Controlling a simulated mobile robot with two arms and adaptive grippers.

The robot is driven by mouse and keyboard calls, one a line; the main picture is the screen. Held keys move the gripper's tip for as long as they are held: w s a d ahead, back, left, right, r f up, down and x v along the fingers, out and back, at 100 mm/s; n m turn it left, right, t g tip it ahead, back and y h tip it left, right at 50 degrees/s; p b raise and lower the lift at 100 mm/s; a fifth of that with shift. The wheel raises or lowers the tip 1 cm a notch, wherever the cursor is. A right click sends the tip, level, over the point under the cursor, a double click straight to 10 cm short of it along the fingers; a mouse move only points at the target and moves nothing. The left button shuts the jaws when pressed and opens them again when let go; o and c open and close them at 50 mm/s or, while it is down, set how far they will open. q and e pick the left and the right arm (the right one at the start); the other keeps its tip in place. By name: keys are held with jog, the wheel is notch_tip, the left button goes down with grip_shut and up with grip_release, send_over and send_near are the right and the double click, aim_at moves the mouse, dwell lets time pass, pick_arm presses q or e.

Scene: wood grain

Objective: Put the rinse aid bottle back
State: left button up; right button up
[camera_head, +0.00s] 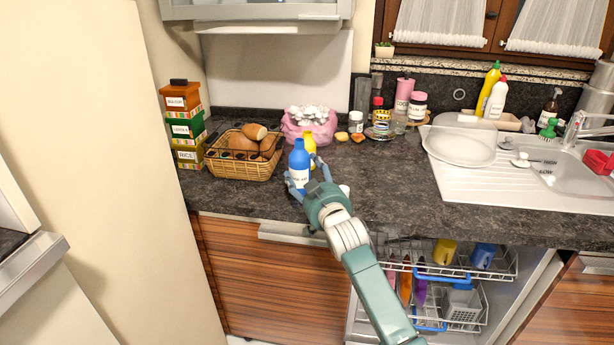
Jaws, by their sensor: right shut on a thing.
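A blue bottle (299,160) with a white label, which looks like the rinse aid bottle, is upright at the front part of the dark counter, just right of the bread basket. My right gripper (305,178) comes from the front and is shut on it, with fingers around its lower part. I cannot tell whether its base touches the counter. A yellow bottle (310,145) stands close behind it, partly hidden. My left gripper is out of view.
A wicker bread basket (232,168) is at the left and a pink bag (312,128) behind. Below, an open pull-out wire rack (468,272) holds bottles. Bare counter (385,190) lies toward the drainer (480,190).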

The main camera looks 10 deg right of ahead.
jog(key=o, duration=1.2)
jog(key=shift+w+f, duration=0.1)
jog(key=shift+f, duration=0.1)
jog(key=shift+o, duration=0.2)
jog(key=shift+r, duration=0.35)
jog(key=s+d+p, duration=0.1)
jog(key=s+p, duration=0.7)
jog(key=s, duration=0.4)
jog(key=shift+r, duration=0.15)
